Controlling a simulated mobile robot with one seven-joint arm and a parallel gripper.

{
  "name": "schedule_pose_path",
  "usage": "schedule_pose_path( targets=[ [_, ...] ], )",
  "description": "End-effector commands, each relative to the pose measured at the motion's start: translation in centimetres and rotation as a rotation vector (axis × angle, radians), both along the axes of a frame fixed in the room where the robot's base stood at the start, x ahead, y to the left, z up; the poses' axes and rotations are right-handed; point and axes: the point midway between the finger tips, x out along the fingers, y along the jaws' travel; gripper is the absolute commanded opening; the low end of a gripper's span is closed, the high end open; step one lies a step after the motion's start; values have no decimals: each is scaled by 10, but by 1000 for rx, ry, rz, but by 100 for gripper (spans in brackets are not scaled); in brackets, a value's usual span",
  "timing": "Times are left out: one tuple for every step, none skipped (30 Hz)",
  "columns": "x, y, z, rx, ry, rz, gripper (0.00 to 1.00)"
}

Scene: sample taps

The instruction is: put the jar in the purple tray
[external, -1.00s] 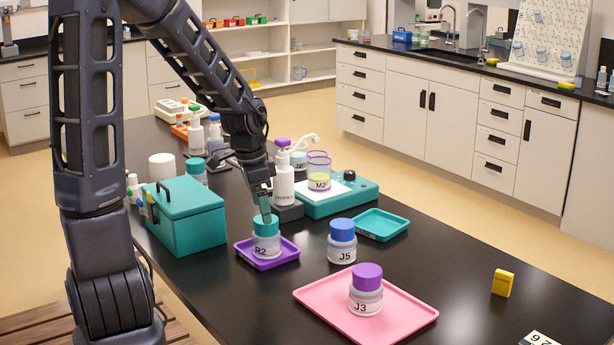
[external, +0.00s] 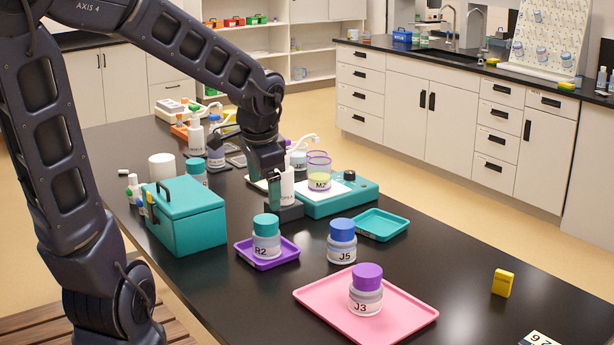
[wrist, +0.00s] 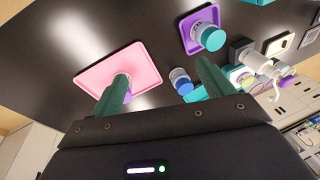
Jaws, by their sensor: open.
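The purple tray (external: 246,257) lies on the black bench, and a white jar with a teal lid, marked R2 (external: 266,238), stands upright in it. In the wrist view the purple tray (wrist: 187,42) and the teal-lidded jar (wrist: 211,38) show at the top. My gripper (external: 281,190) is above the bench behind the tray, apart from the jar. Its two fingers (wrist: 165,80) are spread with nothing between them. A blue-lidded jar marked J5 (external: 342,242) stands on the bench, and a purple-lidded jar marked J3 (external: 366,290) stands on the pink tray (external: 405,315).
A teal box (external: 186,220) stands left of the purple tray.

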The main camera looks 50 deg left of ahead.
Motion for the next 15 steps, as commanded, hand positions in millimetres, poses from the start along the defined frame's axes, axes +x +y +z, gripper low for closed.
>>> schedule_pose_path(
  targets=[
    [-6, -7, 7, 2, -16, 2, 80],
    [-9, -11, 11, 1, -25, 6, 80],
    [-13, -15, 15, -2, -38, 15, 80],
    [-17, -18, 19, -4, -47, 19, 80],
    [-20, -21, 23, -6, -56, 24, 80],
    [-25, -25, 27, -11, -70, 31, 80],
    [-29, -27, 31, -15, -79, 35, 80],
    [-32, -30, 34, -20, -89, 40, 80],
    [-38, -34, 39, -27, -103, 46, 80],
    [-42, -36, 42, -33, -111, 49, 80],
    [-46, -39, 45, -40, -121, 55, 80],
    [-51, -42, 49, -51, -133, 60, 80],
    [-55, -44, 52, -58, -143, 63, 80],
    [-59, -46, 54, -68, -151, 68, 80],
    [-65, -49, 58, -79, -163, 72, 80]
  ],
)
